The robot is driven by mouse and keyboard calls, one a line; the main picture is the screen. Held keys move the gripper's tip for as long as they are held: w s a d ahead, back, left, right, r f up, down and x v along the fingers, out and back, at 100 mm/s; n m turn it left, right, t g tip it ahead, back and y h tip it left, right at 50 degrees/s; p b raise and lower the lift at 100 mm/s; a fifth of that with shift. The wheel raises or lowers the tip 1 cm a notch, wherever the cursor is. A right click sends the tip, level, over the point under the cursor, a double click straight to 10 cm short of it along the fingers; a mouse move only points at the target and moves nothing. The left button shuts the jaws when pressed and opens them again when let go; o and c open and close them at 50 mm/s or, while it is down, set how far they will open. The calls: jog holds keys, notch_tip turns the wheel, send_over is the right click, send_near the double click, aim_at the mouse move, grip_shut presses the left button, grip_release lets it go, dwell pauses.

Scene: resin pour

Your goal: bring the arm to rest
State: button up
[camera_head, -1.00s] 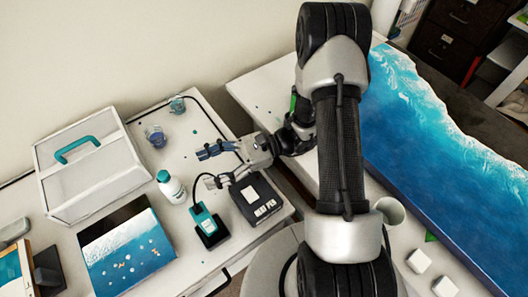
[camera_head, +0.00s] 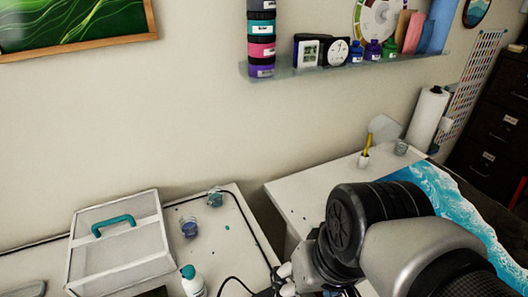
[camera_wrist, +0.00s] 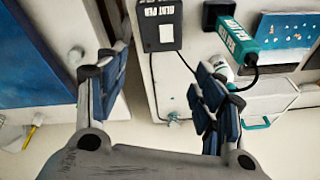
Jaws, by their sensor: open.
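My gripper shows in the wrist view (camera_wrist: 158,85) with its two blue-padded fingers wide apart and nothing between them. Beyond the fingers are a black heat pen box (camera_wrist: 160,25) and a teal heat pen (camera_wrist: 237,45) in its dark stand; both appear apart from the fingers. In the head view my arm fills the lower right, and only a small part of the gripper shows at the bottom edge, so its fingertips are hidden there.
The left table holds a white case (camera_head: 118,250) with a teal handle, a white bottle (camera_head: 193,283) and two small cups (camera_head: 189,228) (camera_head: 215,197). A blue resin panel (camera_head: 455,205) lies on the right table. A gap separates the tables. A shelf (camera_head: 345,66) hangs above.

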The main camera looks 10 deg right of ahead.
jog(key=shift+w+d+r+n+t+h, duration=0.1)
jog(key=shift+d+r+n+t+h, duration=0.4)
jog(key=shift+d+r+t, duration=0.4)
